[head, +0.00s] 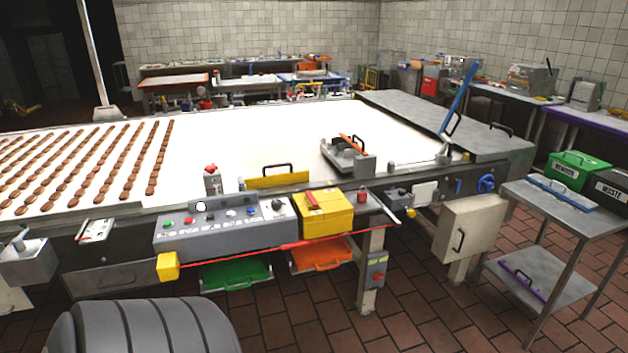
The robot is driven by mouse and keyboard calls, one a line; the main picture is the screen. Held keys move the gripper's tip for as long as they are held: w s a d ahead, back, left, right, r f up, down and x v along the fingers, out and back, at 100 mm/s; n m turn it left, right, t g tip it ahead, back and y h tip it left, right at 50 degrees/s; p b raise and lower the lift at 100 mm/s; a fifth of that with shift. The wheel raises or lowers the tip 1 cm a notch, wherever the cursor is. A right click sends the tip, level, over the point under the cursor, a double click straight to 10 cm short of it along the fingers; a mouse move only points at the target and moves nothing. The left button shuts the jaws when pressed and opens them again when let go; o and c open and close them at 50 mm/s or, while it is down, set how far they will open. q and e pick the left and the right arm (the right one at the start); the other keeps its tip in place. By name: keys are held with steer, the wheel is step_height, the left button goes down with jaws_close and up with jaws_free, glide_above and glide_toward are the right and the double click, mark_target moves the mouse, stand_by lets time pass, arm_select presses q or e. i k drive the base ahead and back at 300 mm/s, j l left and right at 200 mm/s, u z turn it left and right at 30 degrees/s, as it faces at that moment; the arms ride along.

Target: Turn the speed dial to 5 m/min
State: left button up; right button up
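A grey control panel (222,236) is fixed to the front side of a long white conveyor (260,140). Its face carries coloured buttons, a round white disc (201,206) at the top and a dark round knob (278,205) near the right end. The knob looks like a dial, but its pointer and scale are too small to read. Neither of my grippers is in view, and nothing touches the panel.
A yellow box (323,212) stands right of the panel. A red cord (300,243) runs below it from a yellow block (167,266). Rows of brown biscuits (90,160) lie on the belt's left. A grey side table (565,205) stands right. The tiled floor in front is partly clear.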

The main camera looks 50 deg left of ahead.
mark_target(276, 204)
steer(key=u, duration=2.25)
